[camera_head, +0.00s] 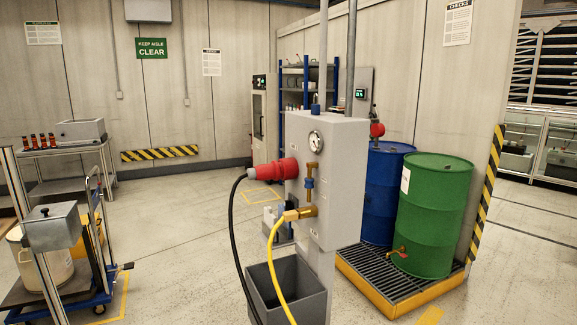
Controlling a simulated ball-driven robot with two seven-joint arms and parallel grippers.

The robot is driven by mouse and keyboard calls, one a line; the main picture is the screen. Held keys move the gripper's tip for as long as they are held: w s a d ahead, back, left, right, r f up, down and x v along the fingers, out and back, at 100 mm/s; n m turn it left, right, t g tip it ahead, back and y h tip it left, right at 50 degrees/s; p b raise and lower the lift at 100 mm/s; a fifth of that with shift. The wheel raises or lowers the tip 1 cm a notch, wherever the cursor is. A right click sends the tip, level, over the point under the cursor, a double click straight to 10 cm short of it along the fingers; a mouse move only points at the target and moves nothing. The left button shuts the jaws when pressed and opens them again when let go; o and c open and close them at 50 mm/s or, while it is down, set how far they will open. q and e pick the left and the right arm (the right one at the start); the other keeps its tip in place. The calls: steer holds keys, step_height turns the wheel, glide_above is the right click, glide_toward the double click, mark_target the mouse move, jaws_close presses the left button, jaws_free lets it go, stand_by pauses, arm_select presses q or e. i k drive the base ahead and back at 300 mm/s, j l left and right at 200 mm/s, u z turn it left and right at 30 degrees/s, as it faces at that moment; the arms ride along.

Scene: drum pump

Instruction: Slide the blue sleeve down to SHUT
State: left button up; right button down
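A small blue sleeve (309,183) sits on an upright brass fitting (312,168) on the front of a grey pump cabinet (338,172). Brass shows above it and a little below it. Any SHUT or OPEN marking is too small to read. Below it, a brass coupling (300,213) joins a yellow hose (272,262) to the cabinet. Neither of my grippers is in view, and nothing touches the sleeve.
A red plug (275,169) with a black cable juts from the cabinet's left. A grey bin (292,285) stands below. Blue (383,190) and green (432,215) drums stand on a yellow-edged pallet at right. A trolley (75,280) stands left; floor between is clear.

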mark_target(308, 182)
steer(key=i+l+u, duration=0.4)
steer(key=l, duration=0.3)
steer(key=i+l+u, duration=0.2)
steer(key=l, duration=0.25)
steer(key=i, duration=0.1)
